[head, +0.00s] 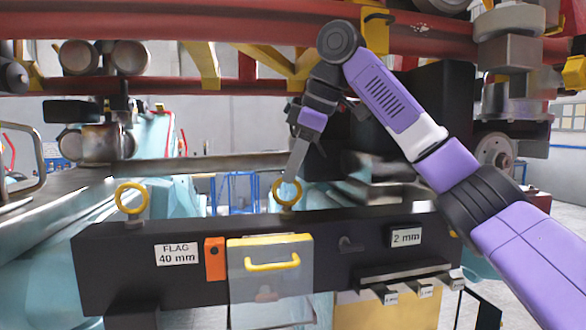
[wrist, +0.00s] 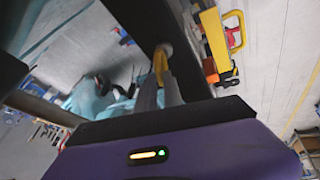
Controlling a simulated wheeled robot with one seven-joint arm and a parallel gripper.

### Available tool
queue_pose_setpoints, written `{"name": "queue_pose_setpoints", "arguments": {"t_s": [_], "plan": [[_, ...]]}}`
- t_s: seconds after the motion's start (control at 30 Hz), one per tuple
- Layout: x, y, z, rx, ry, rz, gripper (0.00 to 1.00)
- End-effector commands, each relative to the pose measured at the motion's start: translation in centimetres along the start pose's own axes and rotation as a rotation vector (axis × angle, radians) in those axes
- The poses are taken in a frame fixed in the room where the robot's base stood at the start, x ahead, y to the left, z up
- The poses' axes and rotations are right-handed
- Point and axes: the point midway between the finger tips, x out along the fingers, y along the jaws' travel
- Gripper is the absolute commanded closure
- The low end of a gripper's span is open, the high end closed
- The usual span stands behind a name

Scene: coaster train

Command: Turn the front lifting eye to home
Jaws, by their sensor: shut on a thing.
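Two yellow ring-shaped lifting eyes stand on top of a long dark beam (head: 205,280). One lifting eye (head: 287,206) is near the beam's middle, and its ring faces the head camera. My gripper (head: 290,182) comes down from above and is shut on this eye. In the wrist view the two grey fingers (wrist: 159,84) close on the yellow eye (wrist: 160,62), which shows nearly edge-on between them. The other eye (head: 118,199) stands upright and free at the beam's left end. I cannot tell from labels which eye is the front one.
The beam carries a "FLAG 40 mm" label (head: 176,254), an orange block (head: 215,259), a clear cover with a yellow handle (head: 272,265) and a "2 mm" label (head: 405,237). Wheels hang at upper left and right.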

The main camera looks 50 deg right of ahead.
Motion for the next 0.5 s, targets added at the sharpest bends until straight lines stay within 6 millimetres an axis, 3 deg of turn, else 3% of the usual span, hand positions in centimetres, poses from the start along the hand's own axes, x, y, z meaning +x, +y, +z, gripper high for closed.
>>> {"name": "queue_pose_setpoints", "arguments": {"t_s": [0.5], "plan": [[-0.08,-0.49,-0.42,0.442,-0.094,0.19,1.0]]}}
